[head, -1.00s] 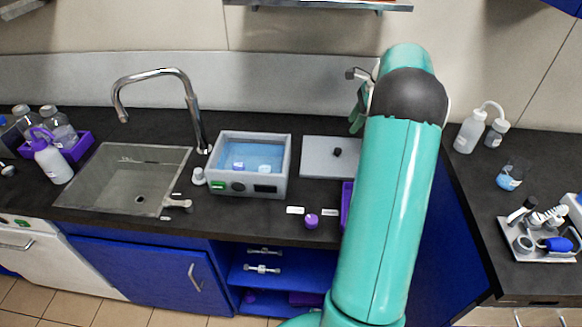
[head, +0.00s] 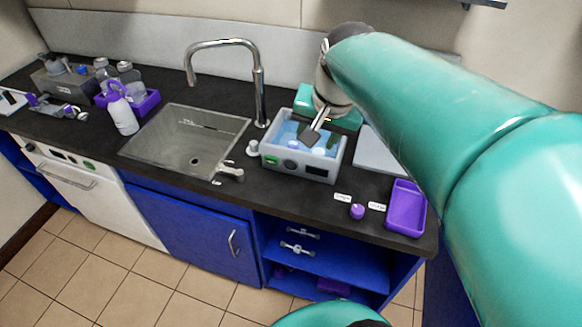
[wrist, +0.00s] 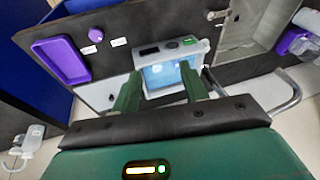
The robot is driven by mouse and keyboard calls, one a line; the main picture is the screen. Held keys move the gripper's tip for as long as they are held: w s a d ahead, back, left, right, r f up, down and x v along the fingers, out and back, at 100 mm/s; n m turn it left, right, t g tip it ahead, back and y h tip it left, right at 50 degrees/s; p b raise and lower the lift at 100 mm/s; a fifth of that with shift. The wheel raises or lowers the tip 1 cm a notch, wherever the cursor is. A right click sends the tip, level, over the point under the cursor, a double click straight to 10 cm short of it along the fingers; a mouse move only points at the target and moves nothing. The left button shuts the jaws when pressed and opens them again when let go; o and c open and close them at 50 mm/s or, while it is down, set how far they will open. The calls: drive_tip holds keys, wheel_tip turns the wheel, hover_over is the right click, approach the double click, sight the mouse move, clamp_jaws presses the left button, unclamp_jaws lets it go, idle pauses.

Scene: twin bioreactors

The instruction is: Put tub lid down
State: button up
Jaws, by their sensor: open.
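The tub (head: 302,167) is a grey box with blue water and small capped items inside, open at the top, right of the sink. It also shows in the wrist view (wrist: 150,53). The tub lid (head: 377,155), a flat grey plate, lies on the counter right of the tub, partly hidden by my arm. In the wrist view the lid (wrist: 92,92) lies flat with its black knob partly visible beside my left finger. My gripper (head: 317,128) is open and empty over the tub. In the wrist view my gripper (wrist: 161,88) has its fingers apart, with the tub between them.
A purple tray (head: 405,207) and a purple cap (head: 357,211) sit near the counter's front edge, by white labels. The sink (head: 185,145) and its tall faucet (head: 262,90) stand left of the tub. A wash bottle (head: 122,112) stands beyond the sink.

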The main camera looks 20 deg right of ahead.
drive_tip(key=s+a+f+n+t, duration=0.1)
drive_tip(key=s+a+f+n, duration=0.2)
drive_tip(key=s+a+n, duration=0.3)
drive_tip(key=s+n, duration=0.1)
drive_tip(key=s, duration=0.1)
drive_tip(key=shift+s+a+f+t, duration=0.15)
drive_tip(key=shift+s+a+t, duration=0.15)
drive_tip(key=shift+s+a, duration=0.1)
drive_tip(key=shift+s, duration=0.1)
